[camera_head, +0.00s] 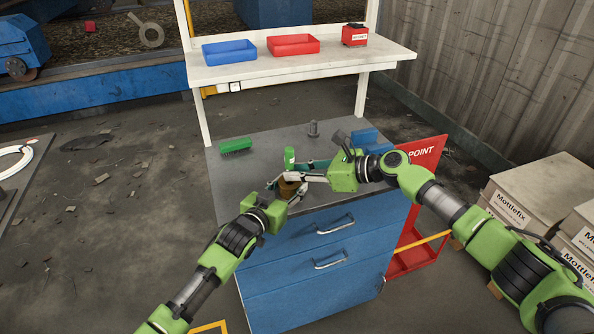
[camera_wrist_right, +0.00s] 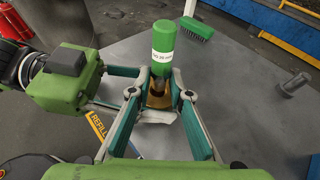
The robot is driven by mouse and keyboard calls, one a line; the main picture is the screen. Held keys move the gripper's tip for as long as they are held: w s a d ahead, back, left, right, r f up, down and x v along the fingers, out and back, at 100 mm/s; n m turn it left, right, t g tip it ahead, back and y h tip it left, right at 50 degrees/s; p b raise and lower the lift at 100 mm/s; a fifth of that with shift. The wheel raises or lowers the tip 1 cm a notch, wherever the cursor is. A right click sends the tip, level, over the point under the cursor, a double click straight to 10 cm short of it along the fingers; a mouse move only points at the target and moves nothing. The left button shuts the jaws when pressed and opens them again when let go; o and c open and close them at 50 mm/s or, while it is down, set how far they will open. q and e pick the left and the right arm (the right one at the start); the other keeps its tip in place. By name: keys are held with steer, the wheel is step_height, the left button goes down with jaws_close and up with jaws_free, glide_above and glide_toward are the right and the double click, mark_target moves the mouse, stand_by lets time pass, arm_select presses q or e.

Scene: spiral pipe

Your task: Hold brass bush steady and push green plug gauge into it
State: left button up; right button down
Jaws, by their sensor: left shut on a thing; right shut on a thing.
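The green plug gauge (camera_head: 290,157) stands upright, with a white label round its green handle, in the right wrist view (camera_wrist_right: 163,42). My right gripper (camera_wrist_right: 159,75) is shut on it from the right. The brass bush (camera_head: 288,189) is directly below the gauge, and part of it shows between the fingers in the right wrist view (camera_wrist_right: 157,101). My left gripper (camera_head: 284,185) is shut on the bush from the front left. The fingers hide where gauge and bush meet, so I cannot tell whether the gauge's lower end is inside.
A green brush (camera_head: 236,146) lies on the grey worktop (camera_head: 230,175) at left. A grey metal part (camera_head: 313,129) stands at the back, and a blue object (camera_head: 364,137) is behind my right arm. A raised shelf behind holds blue (camera_head: 229,52) and red (camera_head: 293,44) trays.

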steer(key=shift+f, duration=1.05)
steer(key=shift+f, duration=0.15)
steer(key=c, duration=1.8)
jaws_free()
steer(key=shift+s, duration=0.1)
steer(key=shift+f, duration=0.15)
steer(key=shift+s+d, duration=0.1)
steer(key=shift+d, duration=0.05)
steer(key=shift+s+d, duration=0.1)
steer(key=shift+d, duration=0.2)
steer(key=v, duration=1.1)
steer(key=shift+r, duration=0.45)
